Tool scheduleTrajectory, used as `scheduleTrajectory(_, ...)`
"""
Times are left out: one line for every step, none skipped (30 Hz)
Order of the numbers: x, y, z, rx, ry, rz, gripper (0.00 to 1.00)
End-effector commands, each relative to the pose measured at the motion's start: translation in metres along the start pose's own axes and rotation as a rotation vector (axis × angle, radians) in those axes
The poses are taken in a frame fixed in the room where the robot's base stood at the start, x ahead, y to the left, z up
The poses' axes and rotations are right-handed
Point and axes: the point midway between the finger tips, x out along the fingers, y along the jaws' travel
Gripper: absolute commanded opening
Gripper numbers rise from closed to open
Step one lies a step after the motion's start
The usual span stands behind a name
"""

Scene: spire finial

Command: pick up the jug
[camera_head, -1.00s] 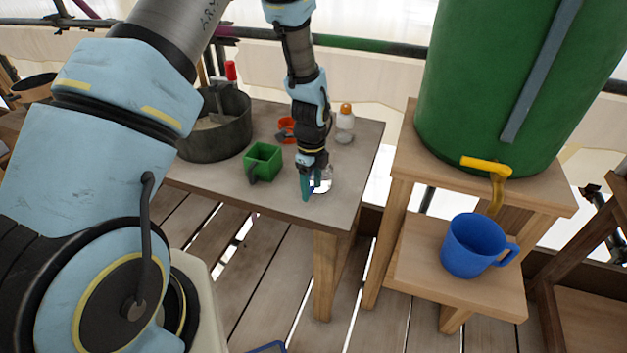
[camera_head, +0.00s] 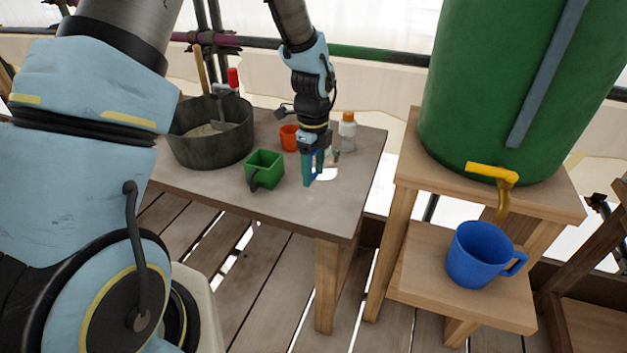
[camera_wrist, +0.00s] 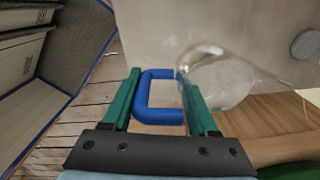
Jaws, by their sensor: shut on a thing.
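The jug is a clear, see-through vessel (camera_wrist: 225,80) with a square blue handle (camera_wrist: 160,116). In the wrist view the handle sits between my two teal fingers, and the clear body is just right of them. My gripper (camera_wrist: 160,100) is shut on the handle. In the head view my gripper (camera_head: 313,170) is over the front right part of the grey table (camera_head: 300,210), fingers pointing down. There the jug is mostly hidden behind the fingers. I cannot tell whether it touches the table.
A green square container (camera_head: 264,168), an orange cup (camera_head: 289,137), an orange-capped bottle (camera_head: 347,131) and a dark tub (camera_head: 210,140) stand on the table. To the right, a blue mug (camera_head: 478,256) sits on a low shelf under a green barrel (camera_head: 490,90) with a yellow tap.

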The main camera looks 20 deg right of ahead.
Motion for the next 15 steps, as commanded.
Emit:
scheduleTrajectory(-0.004, -0.001, 0.001, -0.001, 0.000, -0.003, 0.00)
scheduleTrajectory(-0.006, -0.001, 0.001, -0.001, 0.000, -0.003, 0.00)
scheduleTrajectory(-0.009, -0.001, 0.000, -0.001, 0.000, -0.003, 0.00)
scheduleTrajectory(-0.011, -0.001, 0.000, -0.001, 0.000, -0.003, 0.00)
scheduleTrajectory(-0.012, -0.001, 0.000, 0.000, 0.000, -0.003, 0.00)
scheduleTrajectory(-0.015, -0.001, 0.000, 0.000, 0.000, -0.002, 0.00)
scheduleTrajectory(-0.016, -0.001, 0.000, 0.000, 0.000, -0.002, 0.00)
scheduleTrajectory(-0.018, -0.001, 0.000, 0.000, 0.000, -0.002, 0.00)
scheduleTrajectory(-0.019, -0.001, 0.000, 0.000, 0.000, -0.002, 0.00)
scheduleTrajectory(-0.020, -0.001, 0.000, 0.000, 0.000, -0.002, 0.00)
scheduleTrajectory(-0.021, -0.001, 0.000, 0.000, 0.000, -0.002, 0.00)
scheduleTrajectory(-0.022, -0.001, 0.000, 0.000, 0.000, -0.002, 0.00)
scheduleTrajectory(-0.022, -0.001, 0.000, 0.000, 0.000, -0.002, 0.00)
scheduleTrajectory(-0.023, -0.001, 0.000, 0.000, 0.000, -0.002, 0.00)
scheduleTrajectory(-0.023, -0.001, 0.000, 0.000, 0.000, -0.002, 0.00)
